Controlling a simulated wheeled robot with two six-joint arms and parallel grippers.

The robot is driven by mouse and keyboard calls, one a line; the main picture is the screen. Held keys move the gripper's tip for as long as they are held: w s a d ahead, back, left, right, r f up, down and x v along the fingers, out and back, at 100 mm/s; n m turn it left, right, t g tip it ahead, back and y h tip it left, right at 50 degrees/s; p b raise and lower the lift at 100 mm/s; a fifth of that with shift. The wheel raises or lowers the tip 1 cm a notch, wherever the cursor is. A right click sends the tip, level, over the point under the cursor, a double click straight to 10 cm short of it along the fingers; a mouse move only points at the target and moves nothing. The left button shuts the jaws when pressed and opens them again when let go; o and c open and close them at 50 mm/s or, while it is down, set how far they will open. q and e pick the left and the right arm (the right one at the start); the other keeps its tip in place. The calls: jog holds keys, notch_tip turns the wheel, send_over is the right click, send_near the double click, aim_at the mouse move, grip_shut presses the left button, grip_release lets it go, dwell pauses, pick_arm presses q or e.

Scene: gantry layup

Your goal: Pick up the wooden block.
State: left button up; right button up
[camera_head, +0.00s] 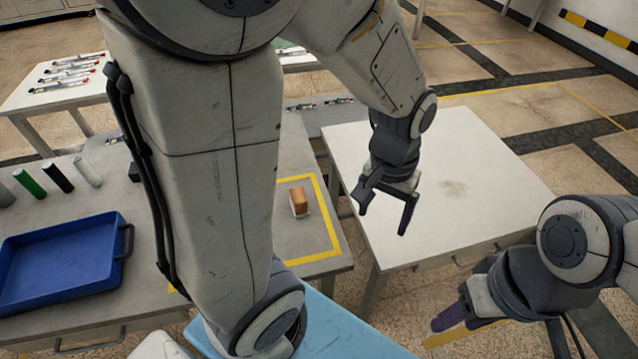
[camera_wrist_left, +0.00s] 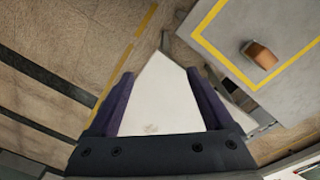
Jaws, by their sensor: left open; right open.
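The wooden block (camera_head: 298,194) is small and brown. It is on a small pale base on the grey table, inside a yellow taped outline. The block also shows in the left wrist view (camera_wrist_left: 263,57), at the upper right. My left gripper (camera_head: 384,214) is open and empty, to the right of the block and over the white table. Its spread fingers also show in the left wrist view (camera_wrist_left: 160,78), with the block outside them. My right gripper (camera_head: 448,318) is at the lower right, away from the block; its fingers partly overlap in view.
The white table (camera_head: 470,180) is bare. A gap separates it from the grey table (camera_head: 300,245). My large arm link hides the middle of the grey table.

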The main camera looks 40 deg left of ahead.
pick_arm(q)
jog(key=w+a+f+n+p, duration=0.1)
jog(key=w+a+n, duration=0.15)
jog(key=a, duration=0.25)
jog(key=w+a+f+n, duration=0.2)
jog(key=a+n, duration=0.1)
jog(key=a, duration=0.3)
jog(key=n+p, duration=0.1)
jog(key=n, duration=0.3)
send_near(298, 195)
jog(key=shift+w+d+f+y, duration=0.15)
jog(key=shift+w+d+f, duration=0.15)
jog(key=shift+d, duration=0.3)
jog(key=shift+w+d+f+y, duration=0.15)
jog(key=shift+w+d+f, duration=0.1)
jog(key=shift+d, duration=0.35)
jog(key=shift+s+a+f+n, duration=0.25)
jog(key=shift+a+f+n, duration=0.3)
jog(key=shift+a+f, duration=0.4)
notch_tip(298, 195, down, 3)
jog(key=shift+a+f, duration=0.1)
jog(key=shift+f, duration=0.15)
jog(key=shift+f+p, duration=0.7)
jog(key=shift+f, duration=2.3)
grip_shut()
